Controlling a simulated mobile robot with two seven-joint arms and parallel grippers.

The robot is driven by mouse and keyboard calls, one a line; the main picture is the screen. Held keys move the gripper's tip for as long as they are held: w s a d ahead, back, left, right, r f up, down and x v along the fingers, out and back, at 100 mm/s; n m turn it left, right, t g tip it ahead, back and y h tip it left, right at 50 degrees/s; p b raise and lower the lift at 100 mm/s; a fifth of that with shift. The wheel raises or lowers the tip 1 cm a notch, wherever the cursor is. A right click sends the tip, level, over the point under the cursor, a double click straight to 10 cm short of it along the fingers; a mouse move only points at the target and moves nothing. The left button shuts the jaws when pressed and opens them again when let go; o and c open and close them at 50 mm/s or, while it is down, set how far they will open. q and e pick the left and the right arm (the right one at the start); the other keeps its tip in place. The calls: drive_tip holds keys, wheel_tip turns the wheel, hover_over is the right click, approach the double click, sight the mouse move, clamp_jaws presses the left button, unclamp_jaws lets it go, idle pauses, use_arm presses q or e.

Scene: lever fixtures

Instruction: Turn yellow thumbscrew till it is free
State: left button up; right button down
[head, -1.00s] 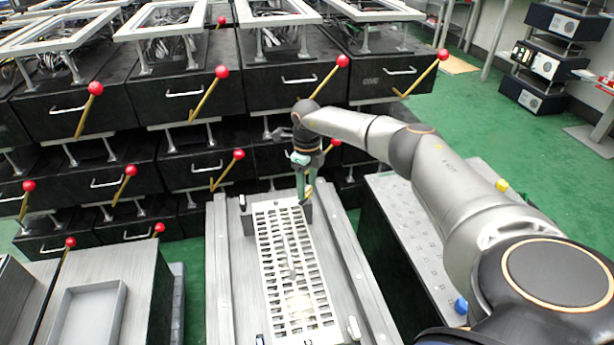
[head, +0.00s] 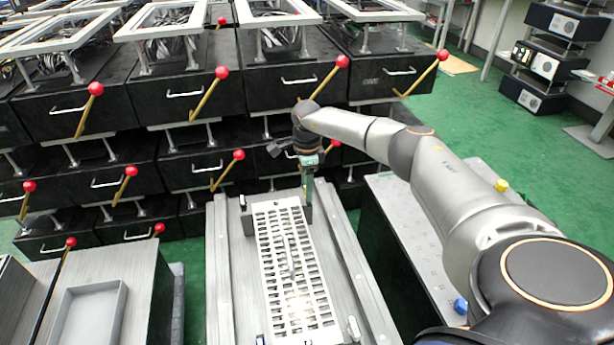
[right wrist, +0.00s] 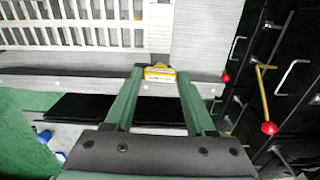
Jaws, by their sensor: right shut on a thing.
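The yellow thumbscrew (right wrist: 159,74) shows in the right wrist view between my right gripper's (right wrist: 160,80) two green fingertips, at the edge of the grey bench fixture. The fingers are shut on it. The thumbscrew is hidden behind the fingers in the head view. My left gripper is not in view.
Black drawer units (head: 190,92) with red-knobbed levers stand close behind the bench (head: 222,275). A grey side table (head: 410,235) on the right carries a yellow knob (head: 501,185) and a blue knob (head: 460,305). A grey tray (head: 92,312) lies at left.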

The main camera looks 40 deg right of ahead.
idle(0.5)
drive_tip(key=shift+c, duration=1.2)
unclamp_jaws()
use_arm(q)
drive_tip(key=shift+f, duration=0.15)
use_arm(e)
drive_tip(key=shift+r, duration=0.1)
wheel_tip(320, 180, up, 4)
drive_tip(key=shift+f+p, duration=0.15)
drive_tip(key=shift+p, duration=0.55)
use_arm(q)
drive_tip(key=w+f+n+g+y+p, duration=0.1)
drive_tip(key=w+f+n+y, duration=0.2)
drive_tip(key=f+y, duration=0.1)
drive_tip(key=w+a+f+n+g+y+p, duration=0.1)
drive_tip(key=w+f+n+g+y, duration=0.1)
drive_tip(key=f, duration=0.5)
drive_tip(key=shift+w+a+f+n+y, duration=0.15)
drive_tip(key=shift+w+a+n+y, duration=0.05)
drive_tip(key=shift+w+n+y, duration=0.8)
use_arm(e)
wheel_tip(320, 180, up, 9)
drive_tip(key=shift+f, duration=0.15)
